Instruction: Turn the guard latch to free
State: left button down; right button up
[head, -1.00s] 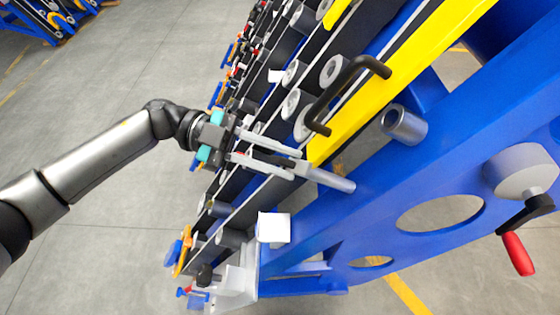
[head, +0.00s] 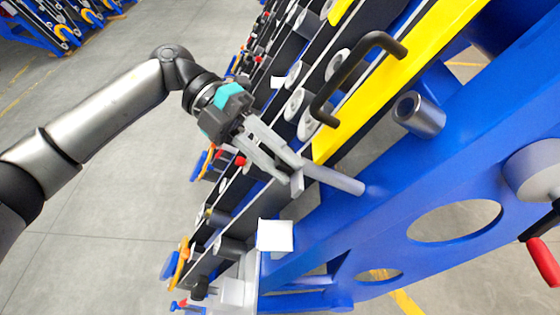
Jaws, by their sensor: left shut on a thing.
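My left gripper (head: 295,172) reaches in from the left, by the lower end of the yellow guard (head: 422,68). Its grey fingers are shut on what seems to be the guard latch. The latch is mostly hidden by the fingers, so its exact angle cannot be told. A grey round bar (head: 335,180) sticks out just beyond the fingertips, toward the blue frame. The guard carries a black bent handle (head: 343,75), up and right of the gripper. My right gripper is not in view.
The blue chassis frame (head: 440,165) fills the right side, with a grey tube (head: 418,114) and a red-handled crank (head: 542,262). Rows of rollers run behind the gripper. A white block (head: 275,236) sits below it. The grey floor (head: 110,220) at left is clear.

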pick_arm(q)
jog(key=shift+m, duration=0.4)
jog(key=c, duration=0.9)
grip_release()
jog(key=v, duration=1.5)
jog(key=shift+r+b, duration=0.2)
jog(key=shift+b, duration=0.2)
